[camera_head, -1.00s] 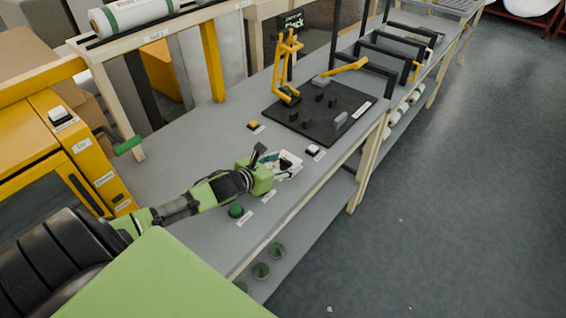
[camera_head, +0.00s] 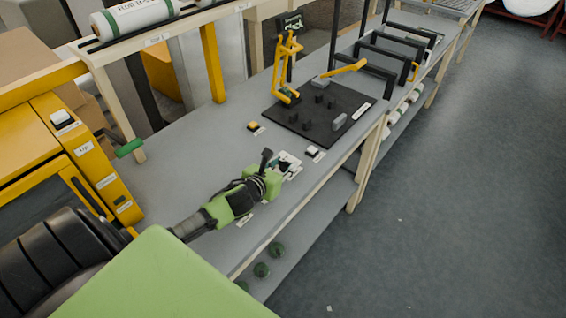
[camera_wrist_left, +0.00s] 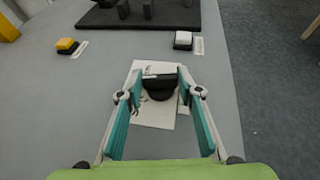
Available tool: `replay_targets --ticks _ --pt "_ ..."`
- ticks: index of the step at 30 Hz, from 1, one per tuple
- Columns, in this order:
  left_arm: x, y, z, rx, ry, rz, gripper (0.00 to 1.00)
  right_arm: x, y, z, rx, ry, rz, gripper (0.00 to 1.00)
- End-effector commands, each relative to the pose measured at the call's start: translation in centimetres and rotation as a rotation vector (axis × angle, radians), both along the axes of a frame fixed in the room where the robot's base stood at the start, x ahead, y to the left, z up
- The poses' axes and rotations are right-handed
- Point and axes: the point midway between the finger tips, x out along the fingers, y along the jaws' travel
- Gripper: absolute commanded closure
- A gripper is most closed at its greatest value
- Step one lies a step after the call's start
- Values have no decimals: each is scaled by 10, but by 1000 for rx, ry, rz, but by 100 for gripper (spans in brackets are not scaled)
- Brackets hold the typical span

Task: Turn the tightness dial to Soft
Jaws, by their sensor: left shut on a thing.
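The tightness dial is a black knob (camera_wrist_left: 158,87) on a white plate (camera_wrist_left: 155,115) on the grey bench top. My left gripper (camera_wrist_left: 159,80) is shut on the knob, with one teal-lined finger on each side of it. In the head view my left gripper (camera_head: 284,164) reaches over the bench to the plate, and the knob is mostly hidden by the fingers. The marks on the plate are too small to read, so I cannot tell which setting the knob points to. My right gripper is not in view.
A white button (camera_head: 313,151) and a yellow button (camera_head: 253,125) sit on the bench beyond the dial. A black board (camera_head: 300,121) with pegs and a yellow stand (camera_head: 286,70) lie further back. A yellow machine (camera_head: 60,160) stands at left. The floor at right is clear.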

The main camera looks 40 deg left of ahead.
Motion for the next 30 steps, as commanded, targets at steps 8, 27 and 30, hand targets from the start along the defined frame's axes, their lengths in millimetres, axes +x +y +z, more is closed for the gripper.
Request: replay_targets --ticks 8,27,30 --pt "2 -6 2 -7 -1 247 88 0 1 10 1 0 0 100" --pt "5 -9 1 0 0 651 88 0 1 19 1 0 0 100" --pt "5 -9 0 1 0 671 88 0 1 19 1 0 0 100"
